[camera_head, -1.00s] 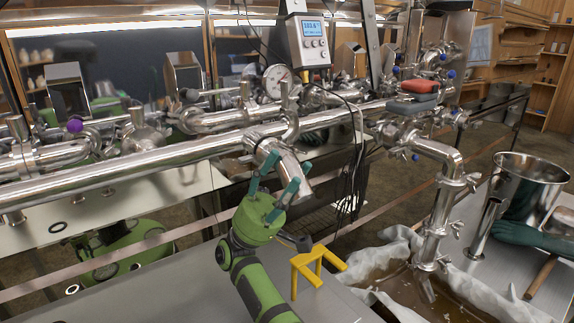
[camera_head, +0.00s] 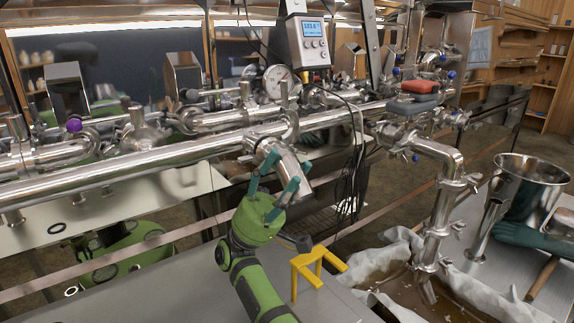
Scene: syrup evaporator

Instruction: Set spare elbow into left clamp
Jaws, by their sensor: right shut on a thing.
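My right gripper (camera_head: 277,186), green with teal fingers, reaches up from the lower middle. Its fingers are shut on a short shiny steel elbow (camera_head: 288,162), one finger on each side of it. The elbow is tilted, its upper end at or just in front of the long steel pipe (camera_head: 150,158); I cannot tell whether they touch. Steel clamps and fittings sit along the pipes, one (camera_head: 291,126) close behind the elbow. Which is the left clamp is not clear.
A yellow stand (camera_head: 307,268) is on the grey table just right of my right arm. A grey meter (camera_head: 308,41) and dangling black cables are above and right of the elbow.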

